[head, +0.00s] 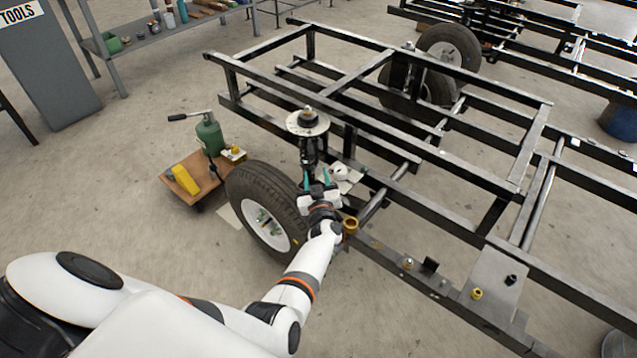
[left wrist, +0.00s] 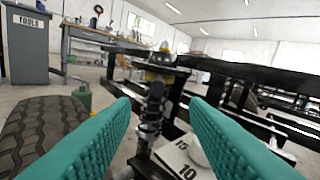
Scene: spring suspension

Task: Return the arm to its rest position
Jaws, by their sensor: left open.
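My left arm reaches out from the bottom left in the head view. Its gripper (head: 318,183) is beside the wheel, close to the spring strut (head: 308,150). In the left wrist view the two teal fingers (left wrist: 160,135) are spread wide, with nothing gripped between them. The spring strut (left wrist: 152,108) stands upright beyond the fingers, under a round top plate (head: 307,123). A gap seems to lie between the fingers and the strut. My right gripper does not show.
A black tyre (head: 268,208) stands left of the gripper; it also shows in the left wrist view (left wrist: 45,122). The black frame (head: 400,165) fills the right. A wooden dolly (head: 190,180) carries a green bottle jack (head: 210,135). A shelf (head: 150,35) stands at the back left.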

